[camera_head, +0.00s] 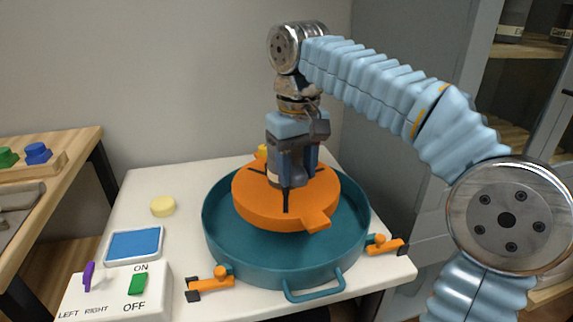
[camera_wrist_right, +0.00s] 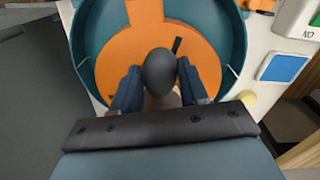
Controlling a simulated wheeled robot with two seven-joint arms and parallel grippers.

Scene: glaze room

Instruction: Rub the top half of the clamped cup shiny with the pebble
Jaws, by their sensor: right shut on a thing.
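My right gripper (camera_head: 293,178) points down over the orange disc (camera_head: 262,208), which sits in a round teal basin (camera_head: 290,270). In the right wrist view my right gripper (camera_wrist_right: 158,92) is shut on a dark grey oval pebble (camera_wrist_right: 159,70). The disc also shows there, with dark slots around the pebble. A small beige patch between the fingers, seen in both views, may be part of the clamped cup. The gripper hides most of it, so I cannot tell whether the pebble touches the cup. My left gripper is in neither view.
A white switch box (camera_head: 115,300) with a purple lever (camera_head: 88,276) and a green switch (camera_head: 137,284) stands front left. A blue pad in a white tray (camera_head: 133,246) and a yellow sponge (camera_head: 163,206) lie left of the basin. Orange clamps (camera_head: 210,284) flank the basin.

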